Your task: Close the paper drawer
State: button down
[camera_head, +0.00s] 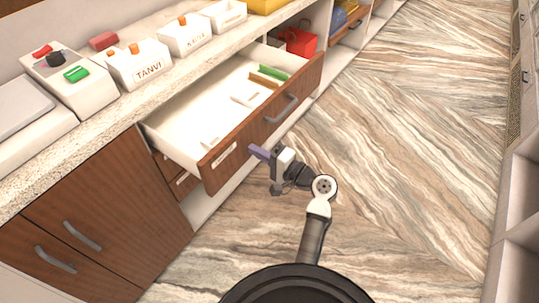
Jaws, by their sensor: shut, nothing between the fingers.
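The paper drawer (217,160) is pulled out from the counter, with a brown wooden front and a grey bar handle (282,109). Its white inside holds a few small pale pieces, a brown strip (264,81) and a green strip (273,72). My gripper (259,153) is shut and empty. In the picture it is just right of the lower left part of the drawer front, on the aisle side. I cannot tell whether its purple fingertips touch the front.
The speckled counter top (134,108) carries a box marked TANVI (146,71), another labelled box (185,37) and a unit with red and green buttons (75,75). A red box (298,41) sits on a shelf beyond the drawer. The floor (420,140) to the right is clear.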

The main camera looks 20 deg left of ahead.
jog(key=shift+a, duration=0.2)
jog(key=shift+a, duration=0.1)
jog(key=b+x, duration=0.3)
jog(key=x, duration=2)
jog(key=shift+w+a+f+b, duration=0.1)
jog(key=shift+a+f+b, duration=0.1)
jog(key=shift+b, duration=0.15)
jog(key=shift+w+a, duration=0.25)
jog(key=shift+a, duration=0.3)
jog(key=shift+r, duration=0.25)
jog(key=shift+a+r, duration=0.1)
jog(key=shift+a, duration=0.05)
jog(key=shift+s, duration=0.1)
